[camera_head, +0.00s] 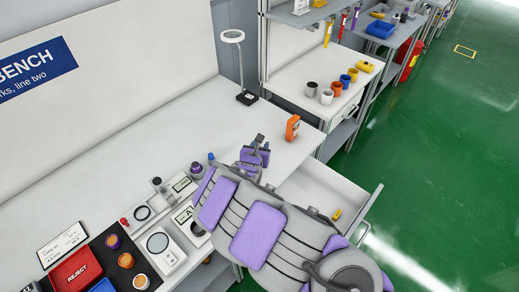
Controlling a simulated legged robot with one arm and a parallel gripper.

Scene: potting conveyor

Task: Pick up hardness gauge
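A small orange handheld device (293,127) stands on the white bench near its right end. It looks like the hardness gauge, but I cannot read any label on it. My gripper (259,144) is over the bench, a little left of the orange device and apart from it. The gripper is small and seen from behind, so its finger gap is unclear. I see nothing held in it.
A magnifier lamp (246,97) stands behind. Instruments with displays (181,184), a red reject tray (76,272) and several small cups (113,241) are at lower left. An open drawer (361,213) juts out below my arm. The middle of the bench (160,130) is clear.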

